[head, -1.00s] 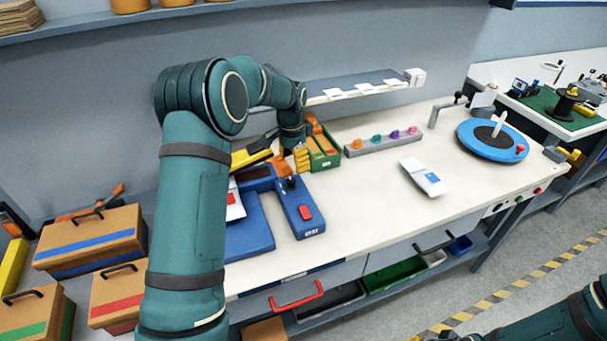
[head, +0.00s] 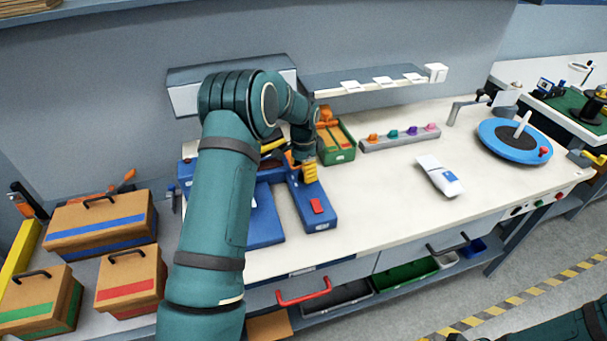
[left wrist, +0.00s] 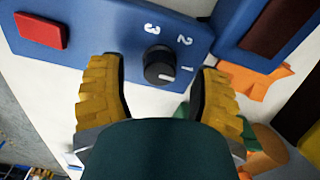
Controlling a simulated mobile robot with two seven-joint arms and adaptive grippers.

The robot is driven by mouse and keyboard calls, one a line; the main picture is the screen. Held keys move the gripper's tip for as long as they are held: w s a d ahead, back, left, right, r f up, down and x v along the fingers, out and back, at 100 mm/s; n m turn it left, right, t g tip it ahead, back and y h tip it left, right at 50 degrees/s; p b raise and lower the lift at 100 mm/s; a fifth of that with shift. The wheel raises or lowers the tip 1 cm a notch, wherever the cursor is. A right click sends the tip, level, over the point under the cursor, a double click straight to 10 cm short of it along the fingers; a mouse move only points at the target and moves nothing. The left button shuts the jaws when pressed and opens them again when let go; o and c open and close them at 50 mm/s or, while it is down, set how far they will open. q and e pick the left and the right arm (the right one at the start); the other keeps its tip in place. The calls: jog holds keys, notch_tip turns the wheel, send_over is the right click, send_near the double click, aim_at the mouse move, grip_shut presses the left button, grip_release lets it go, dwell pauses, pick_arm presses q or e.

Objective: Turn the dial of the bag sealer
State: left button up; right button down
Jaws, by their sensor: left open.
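The bag sealer is a blue machine whose narrow control arm (head: 316,208) carries a red button (head: 317,205). In the left wrist view its blue panel (left wrist: 110,28) shows a black dial (left wrist: 159,66) with a white mark, the numbers 1, 2, 3 and the red button (left wrist: 41,30). The dial's mark points toward the lower right, near the 1. My left gripper (head: 308,172) is over the panel; in the left wrist view its yellow fingers (left wrist: 158,85) are open on either side of the dial, with gaps. In the head view the gripper hides the dial.
A green bin (head: 338,140) with orange items stands just behind my left gripper. A rack of coloured knobs (head: 400,137), a white packet (head: 439,177) and a blue turntable (head: 515,141) stand to the right. The table front between them is clear.

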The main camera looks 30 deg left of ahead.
pick_arm(q)
jog(key=shift+f, duration=0.65)
grip_shut()
